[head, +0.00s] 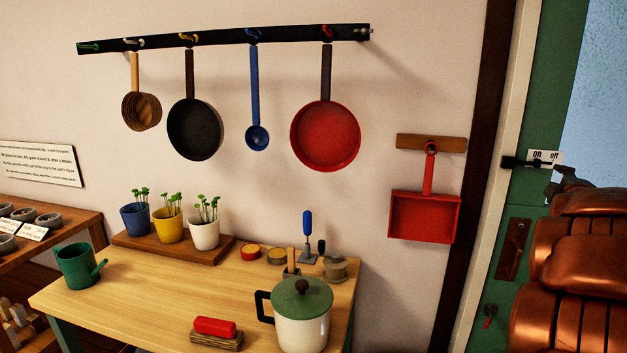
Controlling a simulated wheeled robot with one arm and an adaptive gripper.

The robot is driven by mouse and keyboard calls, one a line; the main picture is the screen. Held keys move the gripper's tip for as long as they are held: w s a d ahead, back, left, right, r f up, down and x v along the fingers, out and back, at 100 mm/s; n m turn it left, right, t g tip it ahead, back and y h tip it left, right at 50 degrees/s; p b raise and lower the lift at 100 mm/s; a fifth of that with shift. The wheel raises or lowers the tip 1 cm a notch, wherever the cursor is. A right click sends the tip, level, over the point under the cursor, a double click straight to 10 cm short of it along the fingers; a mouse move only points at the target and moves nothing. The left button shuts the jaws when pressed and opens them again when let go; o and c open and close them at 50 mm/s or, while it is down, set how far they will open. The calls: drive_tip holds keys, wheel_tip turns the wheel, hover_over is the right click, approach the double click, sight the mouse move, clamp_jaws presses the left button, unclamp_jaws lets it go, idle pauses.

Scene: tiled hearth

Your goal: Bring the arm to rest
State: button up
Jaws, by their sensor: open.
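My arm shows at the right edge as copper-coloured, ribbed links in front of the green door. My gripper (562,182) is the small dark piece at the far end of the arm, partly hidden by the copper links. It is open, and I see nothing held in it. It appears close to the black lever (517,162) with the on/off label (545,157) in the picture; whether it touches anything there I cannot tell.
A wooden table (150,283) bears a lidded pot (301,325), a green mug (77,266), a red-topped brush (215,328) and potted seedlings. Pans hang from a black rail (225,38). A red dustpan (424,216) hangs beside the green door (545,100). A shelf (60,232) stands left.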

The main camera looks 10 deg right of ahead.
drive_tip(key=s+a+f+m+g+y, duration=0.1)
drive_tip(key=s+a+f+m+g, duration=0.2)
drive_tip(key=s+a+f, duration=0.45)
drive_tip(key=s+a+f+m+g+y, duration=0.2)
drive_tip(key=a+f+m+g, duration=0.25)
drive_tip(key=a, duration=0.55)
drive_tip(key=s+a+f+m+g+y, duration=0.1)
drive_tip(key=s+a+f+m+g, duration=0.2)
drive_tip(key=s+a+f, duration=0.45)
drive_tip(key=s+a+f+g+y, duration=0.2)
drive_tip(key=s+a+f+g, duration=0.1)
drive_tip(key=s+a, duration=0.6)
drive_tip(key=s+a+f+g+y+p, duration=0.1)
drive_tip(key=s+a+f+g+y, duration=0.2)
drive_tip(key=s+a, duration=0.6)
drive_tip(key=a, duration=0.3)
drive_tip(key=shift+s+a, duration=0.2)
drive_tip(key=shift+a, duration=0.1)
drive_tip(key=shift+n, duration=0.25)
drive_tip(key=shift+c, duration=0.8)
drive_tip(key=shift+d, duration=0.1)
